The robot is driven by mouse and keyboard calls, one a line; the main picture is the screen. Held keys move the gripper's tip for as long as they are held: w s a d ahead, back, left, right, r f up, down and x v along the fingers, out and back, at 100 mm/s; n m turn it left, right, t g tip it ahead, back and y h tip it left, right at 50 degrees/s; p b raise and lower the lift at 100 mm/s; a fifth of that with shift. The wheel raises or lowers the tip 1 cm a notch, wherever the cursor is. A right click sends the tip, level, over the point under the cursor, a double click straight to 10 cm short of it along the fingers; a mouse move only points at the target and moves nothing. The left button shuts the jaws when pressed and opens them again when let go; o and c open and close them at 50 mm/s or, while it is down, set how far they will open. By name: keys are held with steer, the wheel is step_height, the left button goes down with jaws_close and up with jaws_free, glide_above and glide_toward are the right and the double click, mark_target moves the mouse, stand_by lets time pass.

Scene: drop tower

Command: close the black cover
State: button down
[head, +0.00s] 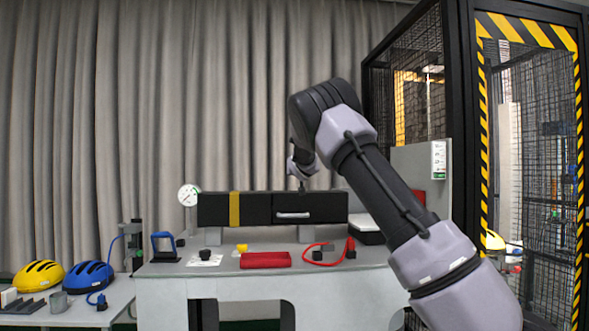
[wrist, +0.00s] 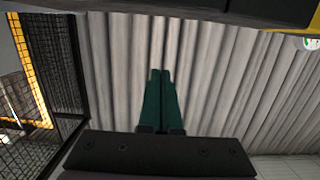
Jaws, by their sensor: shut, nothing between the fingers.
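A long black unit (head: 255,209) stands raised on grey supports above the table, with a yellow band on its left part and a silver handle (head: 293,215) on its right part. I cannot tell for sure which part is the black cover or how far open it stands. My gripper (head: 301,187) is at the unit's top edge, above the handle; contact cannot be told. In the wrist view the green fingers (wrist: 161,72) are shut together and empty, pointing at the curtain. A dark edge of the unit (wrist: 150,10) crosses the top of the wrist view.
The grey table (head: 215,270) holds a red block (head: 265,260), a red cable (head: 318,246) and small parts. A round gauge (head: 189,195) stands left of the unit. A mesh cage (head: 530,150) rises at right. Helmets (head: 89,276) lie on a side table.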

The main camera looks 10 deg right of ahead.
step_height(320, 180, down, 17)
steer(key=t, duration=0.4)
steer(key=shift+s+t, duration=0.25)
steer(key=shift+t, duration=0.15)
steer(key=shift+d, duration=0.1)
